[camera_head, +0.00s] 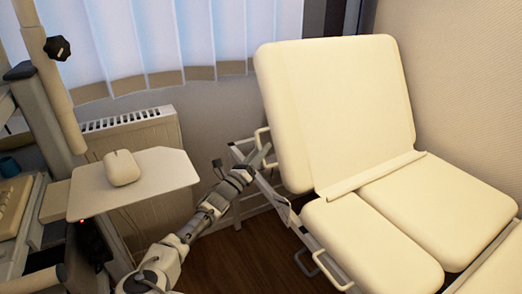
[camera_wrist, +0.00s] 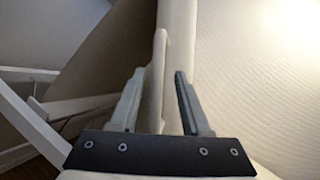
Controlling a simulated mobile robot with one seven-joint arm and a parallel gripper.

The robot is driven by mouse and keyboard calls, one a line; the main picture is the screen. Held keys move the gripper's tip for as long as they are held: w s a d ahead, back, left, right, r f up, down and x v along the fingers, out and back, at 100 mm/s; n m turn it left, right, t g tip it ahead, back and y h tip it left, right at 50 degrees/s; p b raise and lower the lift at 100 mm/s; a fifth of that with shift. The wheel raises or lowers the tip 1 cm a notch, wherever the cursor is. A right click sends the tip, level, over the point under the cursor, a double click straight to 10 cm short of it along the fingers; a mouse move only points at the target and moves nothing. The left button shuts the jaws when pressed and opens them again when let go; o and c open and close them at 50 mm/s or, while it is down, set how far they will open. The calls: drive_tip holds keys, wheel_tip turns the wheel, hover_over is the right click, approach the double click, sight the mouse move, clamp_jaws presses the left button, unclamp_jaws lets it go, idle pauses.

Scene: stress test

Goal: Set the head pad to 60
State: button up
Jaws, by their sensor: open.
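The head pad (camera_head: 337,100) is the cream, raised back section of an exam bed and stands steeply tilted. A pale handle bar (camera_head: 262,140) sticks out from its left edge. My gripper (camera_head: 262,157) is at that left edge, close to the handle. In the wrist view my gripper (camera_wrist: 158,85) is open, with a finger on each side of the pale handle (camera_wrist: 158,80). The handle runs between the fingers, beside the pad's edge (camera_wrist: 178,40). I cannot tell whether a finger touches it.
The flat seat sections (camera_head: 395,225) extend to the lower right. A side rail (camera_head: 320,270) runs below them. A small tray (camera_head: 135,182) with a white mouse (camera_head: 122,168) stands left of my arm, by a radiator (camera_head: 135,125). Wooden floor (camera_head: 245,260) shows between.

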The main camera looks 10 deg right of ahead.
drive_tip(key=p+v, duration=0.3)
drive_tip(key=v, duration=1.4)
